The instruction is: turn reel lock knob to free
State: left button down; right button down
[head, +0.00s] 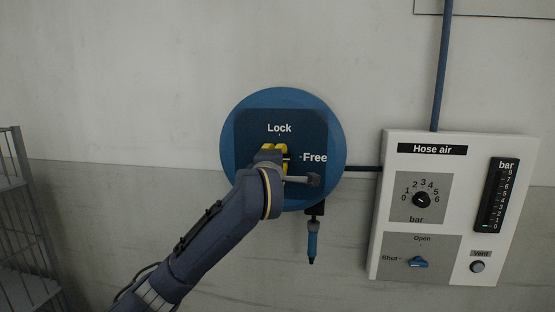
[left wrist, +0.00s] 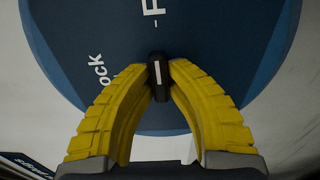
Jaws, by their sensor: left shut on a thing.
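The reel lock knob (left wrist: 158,76) is a small black bar with a white line, at the middle of a dark blue plate (head: 245,135) on the round blue reel (head: 292,97). "Lock" is printed above it and "Free" to its right in the head view. My left gripper (head: 274,152) reaches in from the lower left, its yellow fingers shut on the knob; they also show in the left wrist view (left wrist: 159,80). There the white line runs toward the "Free" mark. In the head view the gripper hides most of the knob. My right gripper is not in view.
A blue-tipped hose end (head: 312,242) hangs below the reel. A white "Hose air" panel (head: 380,262) with a dial (head: 421,200), a blue valve handle (head: 417,262) and a vent button (head: 477,266) is at the right. A wire rack (head: 15,185) stands at the far left.

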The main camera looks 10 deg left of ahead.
pick_arm(q)
jog(key=shift+d+r+m, duration=0.1)
jog(key=shift+r+m, duration=0.1)
jog(key=shift+m, duration=0.1)
jog(key=c, duration=1.4)
grip_release()
jog(key=shift+d+f, duration=0.1)
jog(key=shift+d, duration=0.05)
jog(key=shift+o, duration=0.2)
jog(key=shift+s, duration=0.15)
jog(key=s, duration=1.1)
jog(key=shift+s+d, duration=0.3)
jog(key=shift+s, duration=0.05)
